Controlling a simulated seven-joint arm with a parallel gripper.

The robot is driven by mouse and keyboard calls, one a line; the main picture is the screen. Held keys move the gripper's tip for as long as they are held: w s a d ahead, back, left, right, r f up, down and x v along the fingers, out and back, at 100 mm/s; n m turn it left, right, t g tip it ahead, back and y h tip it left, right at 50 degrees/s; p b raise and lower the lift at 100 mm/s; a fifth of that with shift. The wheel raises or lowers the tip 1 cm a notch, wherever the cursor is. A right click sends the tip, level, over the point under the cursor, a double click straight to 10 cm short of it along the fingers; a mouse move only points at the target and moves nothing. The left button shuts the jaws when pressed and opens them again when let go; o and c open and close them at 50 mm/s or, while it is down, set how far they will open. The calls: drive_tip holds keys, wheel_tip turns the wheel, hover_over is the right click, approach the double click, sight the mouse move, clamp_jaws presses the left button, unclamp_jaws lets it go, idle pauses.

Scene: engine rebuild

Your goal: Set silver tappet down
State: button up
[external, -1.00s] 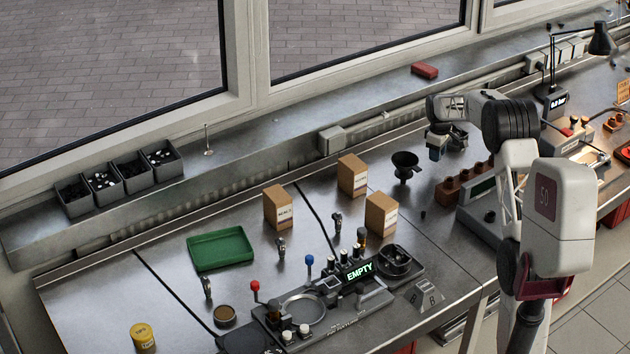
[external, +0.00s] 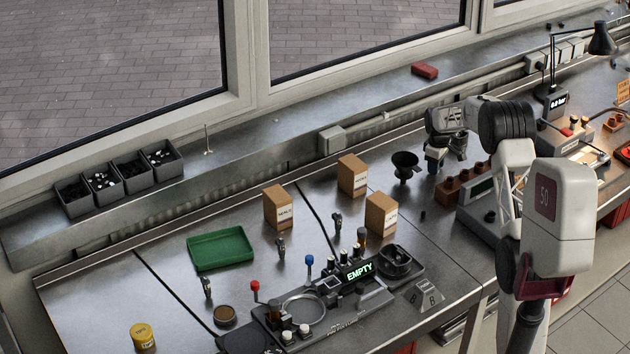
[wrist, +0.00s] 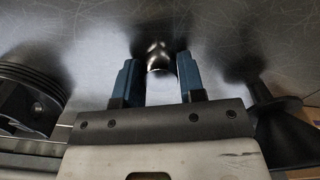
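The silver tappet (wrist: 161,66) is a small shiny cylinder between the two blue fingers of my gripper (wrist: 161,72) in the wrist view. The fingers stand close on both sides of it, and it looks gripped. In the external view my gripper (external: 434,165) points down near the back of the bench, to the right of a black funnel (external: 405,165). The tappet is too small to make out there. The metal surface shows close beyond it in the wrist view, but whether it touches is hard to tell.
A brown block with several round pieces (external: 452,188) stands just right of my gripper. In the wrist view a dark ringed piston (wrist: 30,92) is at left and the funnel (wrist: 285,120) at right. Cardboard boxes (external: 381,214) and a green tray (external: 221,248) lie farther left.

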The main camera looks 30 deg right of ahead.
drive_tip(key=o, duration=0.3)
drive_tip(key=shift+o, duration=0.2)
drive_tip(key=shift+r, duration=0.1)
wheel_tip(320, 180, up, 12)
idle(0.6)
drive_tip(key=shift+r, duration=0.1)
idle(0.6)
